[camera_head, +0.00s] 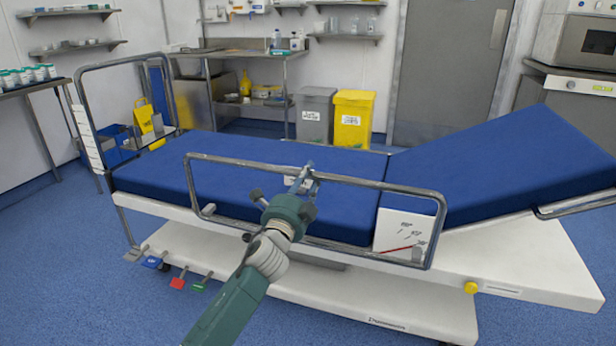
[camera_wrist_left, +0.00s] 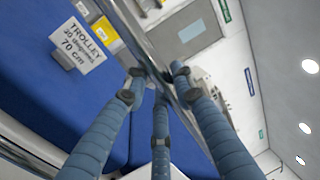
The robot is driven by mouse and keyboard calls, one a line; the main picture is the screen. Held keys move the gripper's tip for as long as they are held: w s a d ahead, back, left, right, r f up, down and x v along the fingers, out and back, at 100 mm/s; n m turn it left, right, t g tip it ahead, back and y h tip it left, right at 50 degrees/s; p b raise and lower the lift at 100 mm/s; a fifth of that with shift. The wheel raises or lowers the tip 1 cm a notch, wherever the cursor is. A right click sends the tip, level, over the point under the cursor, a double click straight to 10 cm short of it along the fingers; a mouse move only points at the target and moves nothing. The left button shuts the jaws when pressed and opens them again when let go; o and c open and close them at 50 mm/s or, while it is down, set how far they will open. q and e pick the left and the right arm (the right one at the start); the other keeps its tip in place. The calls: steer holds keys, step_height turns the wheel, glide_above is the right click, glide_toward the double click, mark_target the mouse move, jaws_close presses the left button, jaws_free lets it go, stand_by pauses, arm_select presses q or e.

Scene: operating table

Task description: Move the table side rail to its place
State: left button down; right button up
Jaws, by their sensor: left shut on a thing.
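The table side rail (camera_head: 382,184) is a grey metal tube frame along the near side of the blue-padded table (camera_head: 240,150). It stands upright, with its top bar above the mattress. My left gripper (camera_head: 303,178) is shut on the top bar, near its middle. In the left wrist view the bar of the rail (camera_wrist_left: 128,30) runs diagonally between the fingers of my left gripper (camera_wrist_left: 157,75). The fingers hide part of the bar. My right gripper is not in view.
The raised backrest (camera_head: 510,155) is at the right. A white angle plate (camera_head: 400,232) sits behind the rail's right end. Coloured pedals (camera_head: 178,283) stick out low at the left. Grey and yellow bins (camera_head: 353,118) stand behind the table. Blue floor in front is clear.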

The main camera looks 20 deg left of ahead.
arm_select(q)
steer(key=shift+r, duration=0.5)
steer(key=c, duration=1.5)
jaws_free()
steer(key=shift+o, duration=0.2)
steer(key=shift+s+f, duration=0.1)
steer(key=shift+f, duration=0.1)
steer(key=shift+s+f, duration=0.1)
steer(key=shift+s, duration=0.2)
steer(key=s+f, duration=0.2)
steer(key=s, duration=0.9)
steer(key=shift+a, duration=0.25)
steer(key=shift+f, duration=0.15)
